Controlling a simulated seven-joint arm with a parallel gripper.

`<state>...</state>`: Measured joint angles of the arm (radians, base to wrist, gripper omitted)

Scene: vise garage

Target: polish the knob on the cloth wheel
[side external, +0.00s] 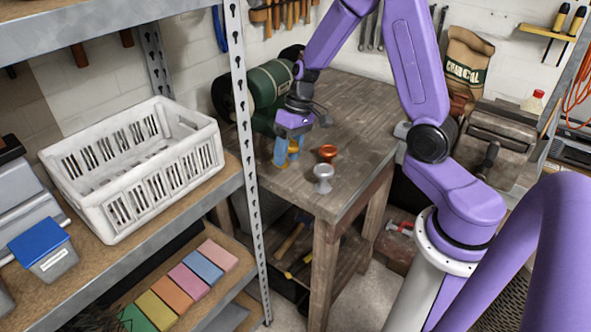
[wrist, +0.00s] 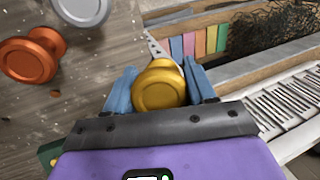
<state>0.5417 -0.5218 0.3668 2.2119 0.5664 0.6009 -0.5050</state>
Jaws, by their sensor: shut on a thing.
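A gold knob (wrist: 160,88) sits between the blue fingers of my gripper (wrist: 162,80) in the wrist view, its round face toward the camera. My gripper (side external: 286,152) is shut on the knob and holds it over the left part of the wooden bench in the side view, where the knob (side external: 293,147) shows small. A green bench machine (side external: 270,84) stands behind my gripper at the bench's back left. My arm hides some of the machine.
An orange-copper knob (side external: 327,152) and a silver knob (side external: 323,177) stand on the bench (side external: 365,125) to the right of my gripper. A metal shelf upright (side external: 246,130) and a white crate (side external: 140,165) are at the left. The bench's right part is clear.

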